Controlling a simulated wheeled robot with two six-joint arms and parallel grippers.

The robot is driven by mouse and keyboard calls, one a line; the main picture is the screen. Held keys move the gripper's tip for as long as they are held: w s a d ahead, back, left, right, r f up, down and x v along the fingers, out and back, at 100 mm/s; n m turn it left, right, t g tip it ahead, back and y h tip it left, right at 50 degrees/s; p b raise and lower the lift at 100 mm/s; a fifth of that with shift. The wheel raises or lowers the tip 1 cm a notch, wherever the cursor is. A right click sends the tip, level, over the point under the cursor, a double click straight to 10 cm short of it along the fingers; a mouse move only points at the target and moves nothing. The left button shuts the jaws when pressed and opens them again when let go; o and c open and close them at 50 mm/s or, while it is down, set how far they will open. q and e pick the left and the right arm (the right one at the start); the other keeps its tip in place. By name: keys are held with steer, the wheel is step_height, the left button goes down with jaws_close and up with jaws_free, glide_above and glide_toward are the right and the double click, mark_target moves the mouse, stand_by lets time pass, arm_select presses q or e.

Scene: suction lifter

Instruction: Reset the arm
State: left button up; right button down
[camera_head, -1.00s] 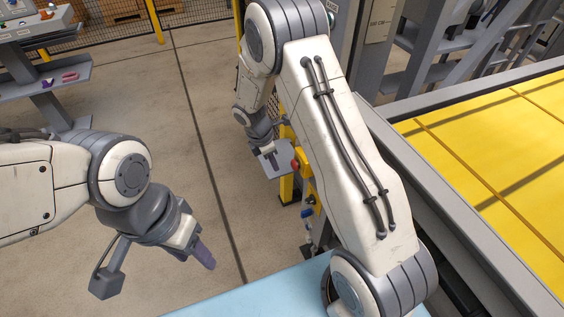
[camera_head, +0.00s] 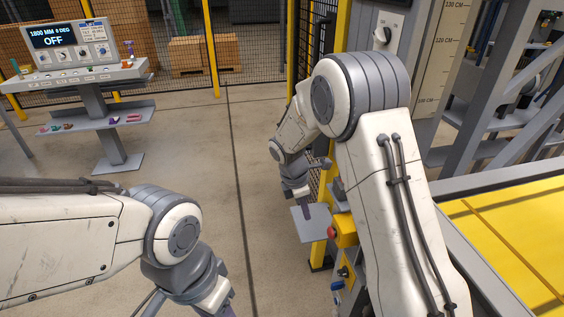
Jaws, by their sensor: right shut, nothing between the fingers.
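My right arm, white with grey joints, reaches forward from the lower right. Its gripper (camera_head: 305,209) hangs low and far off at the middle, shut and empty, in front of a yellow post. It is small in the view, with a flat grey plate (camera_head: 308,226) beside it. I cannot tell whether it touches anything. My left arm comes in from the left. Its gripper (camera_head: 222,302) points down at the bottom edge and is mostly cut off, so its fingers cannot be read.
A yellow box with a red button (camera_head: 333,232) is close to the right gripper. A panel with a rotary switch (camera_head: 383,36) stands behind the right arm. A console (camera_head: 68,45) reading "OFF" is at the left. The floor between is clear.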

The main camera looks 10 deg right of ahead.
steer(key=s+a+r+m+y, duration=0.2)
steer(key=s+a+r+m, duration=0.2)
steer(key=s+a+r, duration=0.6)
steer(key=s+a+r+m+y, duration=0.1)
steer(key=s+m, duration=0.2)
steer(key=s, duration=0.6)
steer(key=s+a+r+m, duration=0.1)
steer(key=s+m, duration=0.3)
steer(key=s, duration=0.6)
steer(key=shift+a+y, duration=0.3)
steer(key=shift+y, duration=0.1)
